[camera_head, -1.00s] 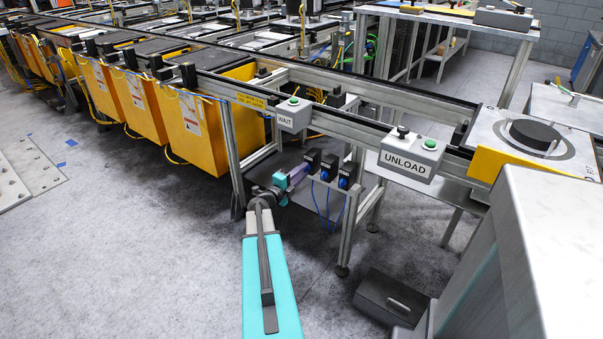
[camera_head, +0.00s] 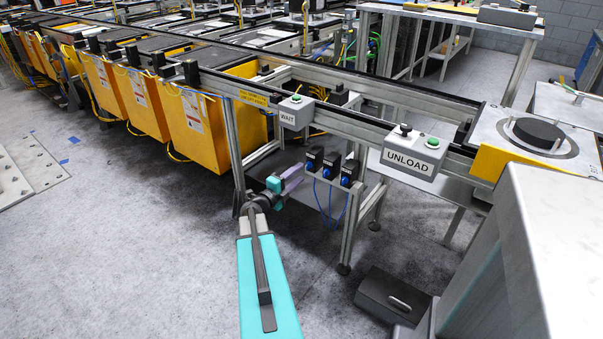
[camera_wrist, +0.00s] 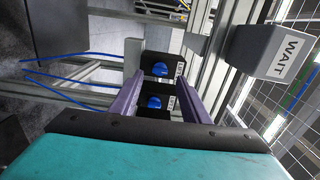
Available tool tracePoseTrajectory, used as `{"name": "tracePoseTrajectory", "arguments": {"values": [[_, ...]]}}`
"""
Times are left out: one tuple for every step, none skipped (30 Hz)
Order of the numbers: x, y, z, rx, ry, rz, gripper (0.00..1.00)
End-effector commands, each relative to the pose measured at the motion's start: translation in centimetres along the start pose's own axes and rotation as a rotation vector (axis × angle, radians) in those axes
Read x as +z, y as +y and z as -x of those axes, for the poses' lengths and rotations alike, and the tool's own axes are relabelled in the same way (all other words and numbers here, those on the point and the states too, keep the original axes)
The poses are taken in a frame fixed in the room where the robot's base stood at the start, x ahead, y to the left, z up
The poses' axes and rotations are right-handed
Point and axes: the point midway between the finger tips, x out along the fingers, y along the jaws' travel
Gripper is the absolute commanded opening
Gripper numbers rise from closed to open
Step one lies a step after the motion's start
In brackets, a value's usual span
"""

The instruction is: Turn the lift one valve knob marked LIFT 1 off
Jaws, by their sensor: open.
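Several black valve blocks with blue knobs hang in a row on a frame under the conveyor. In the head view I see knobs at the left (camera_head: 311,165), middle (camera_head: 327,173) and right (camera_head: 345,181). I cannot tell which knob is LIFT 1. My gripper (camera_head: 293,180) is open, its purple fingers (camera_wrist: 159,80) apart on either side of the view of the knobs. It appears empty and close to the valves.
A grey WAIT box (camera_head: 296,113) and an UNLOAD box (camera_head: 412,155) sit on the conveyor rail above. Blue hoses (camera_wrist: 65,73) run from the valves. Metal posts (camera_head: 352,225) stand close by, and yellow bins (camera_head: 200,130) hang at left.

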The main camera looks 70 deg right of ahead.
Motion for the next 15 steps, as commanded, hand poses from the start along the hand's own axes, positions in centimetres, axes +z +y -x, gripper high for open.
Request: {"name": "tracePoseTrajectory", "arguments": {"values": [[-0.1, 0.0, 1.0, 0.001, -0.002, 0.001, 0.42], [-0.1, 0.0, 1.4, 0.001, -0.002, 0.001, 0.42], [-0.1, 0.0, 2.0, 0.000, -0.002, 0.001, 0.42], [-0.1, 0.0, 2.5, 0.000, -0.002, 0.001, 0.42], [-0.1, 0.0, 2.9, 0.000, -0.002, 0.001, 0.42], [-0.1, 0.0, 3.5, 0.000, -0.002, 0.001, 0.42], [-0.1, 0.0, 4.0, 0.000, -0.002, 0.002, 0.42], [-0.1, 0.0, 4.4, 0.000, -0.002, 0.002, 0.42], [-0.1, 0.0, 5.1, 0.001, -0.002, 0.001, 0.42], [-0.1, 0.1, 5.5, 0.001, -0.002, 0.001, 0.42], [-0.1, 0.1, 6.0, 0.001, -0.002, 0.001, 0.42], [-0.1, 0.1, 6.6, 0.001, -0.002, 0.001, 0.42], [-0.1, 0.0, 7.0, 0.001, -0.002, 0.001, 0.42], [-0.1, 0.0, 7.3, 0.000, -0.001, 0.001, 0.42], [-0.1, 0.0, 7.8, 0.000, -0.002, 0.001, 0.42]]}}
